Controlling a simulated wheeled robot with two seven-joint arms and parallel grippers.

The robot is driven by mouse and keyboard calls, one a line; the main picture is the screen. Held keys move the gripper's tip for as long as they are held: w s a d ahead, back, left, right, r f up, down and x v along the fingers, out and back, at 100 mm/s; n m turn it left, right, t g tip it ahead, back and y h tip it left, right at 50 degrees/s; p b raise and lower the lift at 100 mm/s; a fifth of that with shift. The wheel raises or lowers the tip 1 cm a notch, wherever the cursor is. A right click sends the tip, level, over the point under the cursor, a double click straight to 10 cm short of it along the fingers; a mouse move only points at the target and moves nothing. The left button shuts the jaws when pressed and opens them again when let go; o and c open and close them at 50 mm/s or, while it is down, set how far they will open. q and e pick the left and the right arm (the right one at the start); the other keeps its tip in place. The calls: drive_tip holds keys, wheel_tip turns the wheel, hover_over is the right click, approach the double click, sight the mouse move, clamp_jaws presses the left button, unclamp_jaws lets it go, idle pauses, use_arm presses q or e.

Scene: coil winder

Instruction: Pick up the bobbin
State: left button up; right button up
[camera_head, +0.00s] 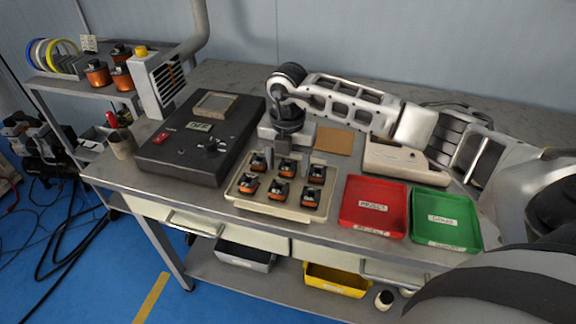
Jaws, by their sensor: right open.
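Several copper-wound bobbins with dark tops sit in two rows in a beige tray (233,187) at the middle of the bench. One is the front middle bobbin (280,193); another is the back right bobbin (317,174). My right gripper (286,158) points down over the back row of the tray, its fingers apart on either side of the back middle bobbin (287,166). I cannot tell how far above that bobbin the fingertips are. Nothing shows held between them. My left gripper is not in view.
A black tester box (190,135) stands left of the tray. A red REJECT bin (374,205) and a green bin (446,218) lie to the right. Behind are a brown pad (334,140) and a beige device (400,157). A fume extractor (160,80) stands back left.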

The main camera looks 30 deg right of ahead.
drive_tip(key=shift+f, duration=0.45)
drive_tip(key=c, duration=1.1)
drive_tip(key=shift+o, duration=0.2)
